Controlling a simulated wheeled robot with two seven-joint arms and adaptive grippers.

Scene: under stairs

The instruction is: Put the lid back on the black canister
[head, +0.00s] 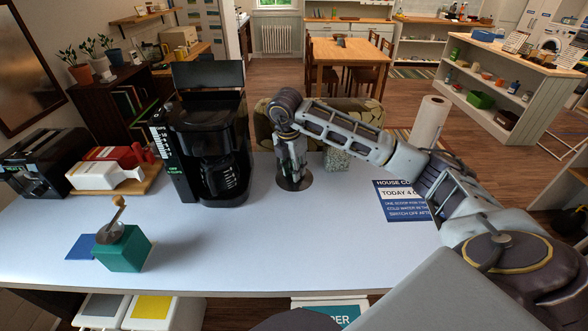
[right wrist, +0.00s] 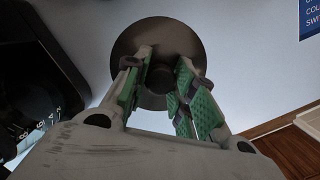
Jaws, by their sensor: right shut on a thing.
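A dark round lid (head: 295,181) shows under my right gripper (head: 294,172), on or just above the pale counter. In the right wrist view the lid (right wrist: 126,48) is a dark brown disc with a raised round middle part between the green-padded fingers. My right gripper (right wrist: 160,92) points down and is shut on this middle part. I cannot tell whether the lid touches the counter. I cannot make out the black canister in either view. My left gripper is not in view.
A black coffee maker (head: 205,125) stands left of my right gripper. A green grinder (head: 122,250) is at the front left, and a toaster (head: 40,160) behind it. A speckled block (head: 337,160), a blue notice (head: 398,205) and a paper roll (head: 430,120) are right. The front middle counter is clear.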

